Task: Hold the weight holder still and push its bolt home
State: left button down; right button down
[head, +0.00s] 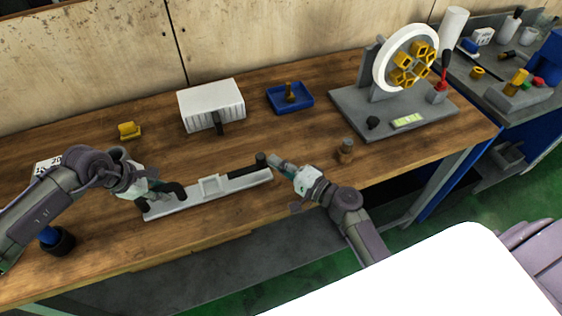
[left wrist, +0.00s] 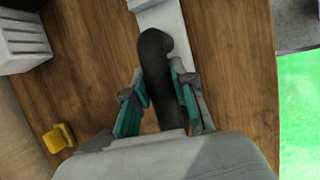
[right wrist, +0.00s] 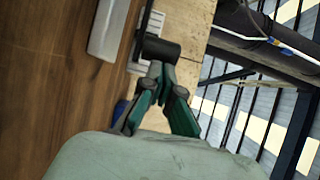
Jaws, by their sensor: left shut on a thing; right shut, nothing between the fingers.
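The weight holder (head: 190,203) is a long pale-grey bar with a raised block, lying along the front of the bench. A dark curved handle (left wrist: 156,90) is at its left end. My left gripper (head: 163,190) is shut on this handle, with a finger on each side in the left wrist view. The black bolt (head: 244,170) lies along the holder's right part, with its wider head at the right end. My right gripper (head: 274,160) is shut and empty beside the bolt head (right wrist: 160,47). Its fingertips look close to or against the head; I cannot tell whether they touch.
Behind stand a white slatted box (head: 212,105), a blue tray (head: 306,101) and a yellow part (head: 129,130). A grey-based fixture with a white ring (head: 383,78) is at the back right.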

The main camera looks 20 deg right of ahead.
aim_at(263, 181)
jog(key=shift+a, duration=0.1)
jog(key=a, duration=0.5)
pick_arm(q)
jog(key=shift+d, duration=0.1)
pick_arm(e)
jog(key=shift+d, duration=0.1)
jog(key=shift+s+d, duration=0.15)
jog(key=shift+d, duration=0.25)
jog(key=d, duration=0.3)
jog(key=shift+s, duration=0.4)
jog(key=v, duration=1)
pick_arm(q)
jog(key=c, duration=0.9)
grip_release()
